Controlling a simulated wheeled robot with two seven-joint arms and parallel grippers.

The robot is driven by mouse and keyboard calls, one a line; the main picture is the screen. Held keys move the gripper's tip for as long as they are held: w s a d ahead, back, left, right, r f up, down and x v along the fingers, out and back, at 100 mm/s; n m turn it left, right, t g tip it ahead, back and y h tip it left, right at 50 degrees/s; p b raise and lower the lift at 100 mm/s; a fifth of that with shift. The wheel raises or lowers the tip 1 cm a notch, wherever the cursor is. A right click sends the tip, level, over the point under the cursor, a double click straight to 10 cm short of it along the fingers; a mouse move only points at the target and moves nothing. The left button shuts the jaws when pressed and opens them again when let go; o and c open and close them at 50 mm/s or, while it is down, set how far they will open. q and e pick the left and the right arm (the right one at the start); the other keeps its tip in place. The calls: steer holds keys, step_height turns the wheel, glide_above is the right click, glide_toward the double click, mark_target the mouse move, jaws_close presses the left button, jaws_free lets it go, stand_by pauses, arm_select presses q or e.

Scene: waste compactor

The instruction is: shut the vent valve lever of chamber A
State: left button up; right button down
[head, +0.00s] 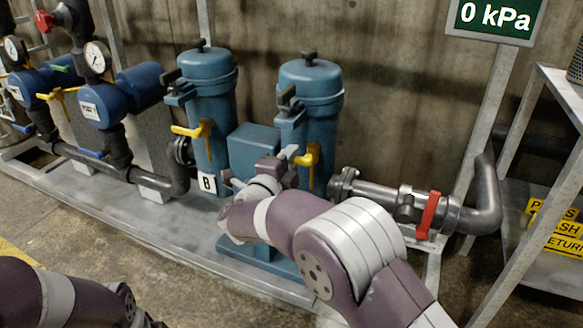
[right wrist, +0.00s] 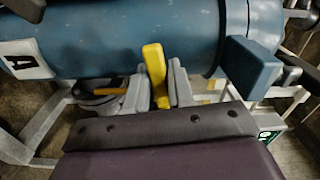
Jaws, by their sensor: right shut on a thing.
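Chamber A is the right blue cylinder (head: 322,95); its "A" label (right wrist: 27,60) shows in the right wrist view. Its yellow vent lever (head: 313,158) is at the front of the cylinder. In the right wrist view the lever (right wrist: 154,62) stands between the two grey fingers of my right gripper (right wrist: 158,92), which is shut on it. In the head view my right gripper (head: 288,160) is at the lever, and my wrist hides part of the area below. My left arm shows at the lower left; its gripper is out of frame.
Chamber B (head: 207,80), labelled "B", stands to the left with its own yellow lever (head: 187,131). A pipe with a red handle (head: 428,215) runs on the right. Blue pumps (head: 105,103) stand at the left. A metal frame (head: 510,170) and a 0 kPa sign (head: 495,17) are on the right.

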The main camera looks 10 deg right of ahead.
steer(key=shift+r+m+b, duration=0.25)
steer(key=shift+m+b, duration=0.15)
steer(key=shift+m, duration=0.4)
steer(key=c, duration=1.1)
jaws_free()
steer(key=shift+o, duration=0.2)
steer(key=shift+r, duration=0.1)
steer(key=p+v, duration=0.4)
steer(key=v, duration=0.8)
steer(key=shift+s+a+p, duration=0.25)
steer(key=shift+s+p, duration=0.05)
steer(key=shift+p, duration=0.05)
